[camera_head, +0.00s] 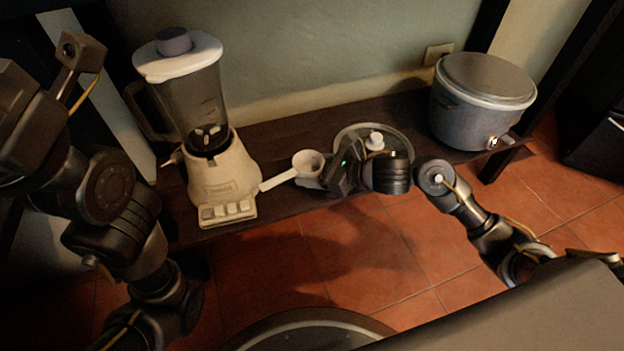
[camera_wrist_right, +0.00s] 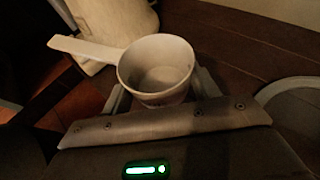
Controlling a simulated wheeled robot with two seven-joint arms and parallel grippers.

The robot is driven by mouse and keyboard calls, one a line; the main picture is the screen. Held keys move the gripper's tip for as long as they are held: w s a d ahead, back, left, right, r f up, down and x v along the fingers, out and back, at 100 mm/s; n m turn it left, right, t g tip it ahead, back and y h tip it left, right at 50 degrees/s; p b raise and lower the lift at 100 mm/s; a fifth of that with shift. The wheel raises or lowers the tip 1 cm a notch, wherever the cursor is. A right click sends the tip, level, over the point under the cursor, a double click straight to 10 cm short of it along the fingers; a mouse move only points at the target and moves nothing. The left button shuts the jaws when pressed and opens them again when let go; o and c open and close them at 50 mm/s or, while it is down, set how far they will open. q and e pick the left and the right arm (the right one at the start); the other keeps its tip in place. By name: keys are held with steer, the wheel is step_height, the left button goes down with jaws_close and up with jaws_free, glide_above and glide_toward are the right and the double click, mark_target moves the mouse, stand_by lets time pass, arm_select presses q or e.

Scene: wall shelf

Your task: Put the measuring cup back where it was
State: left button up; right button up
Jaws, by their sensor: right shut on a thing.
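The white measuring cup (camera_head: 308,163) has a long handle that points left toward the blender. My right gripper (camera_head: 326,172) is shut on the cup's body, over the dark shelf. In the right wrist view the cup (camera_wrist_right: 157,68) sits upright between the two fingers of the right gripper (camera_wrist_right: 160,95), with its opening facing up and its inside looking empty. I cannot tell whether its base touches the shelf. My left arm is folded at the left of the head view, and its fingertips do not clearly show.
A cream blender (camera_head: 222,180) stands left of the cup, close to the handle's end. A round plate or lid (camera_head: 398,133) with a white knob lies behind my right wrist. A grey lidded cooker (camera_head: 482,105) stands at the shelf's right end. The dark shelf (camera_head: 280,135) is bare behind the cup.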

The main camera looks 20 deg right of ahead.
steer(key=f+b, duration=0.2)
steer(key=f, duration=0.2)
steer(key=shift+w+b, duration=0.3)
steer(key=shift+b, duration=0.1)
steer(key=shift+r, duration=0.15)
steer(key=shift+f, duration=0.25)
steer(key=o, duration=1)
steer(key=shift+r, duration=0.2)
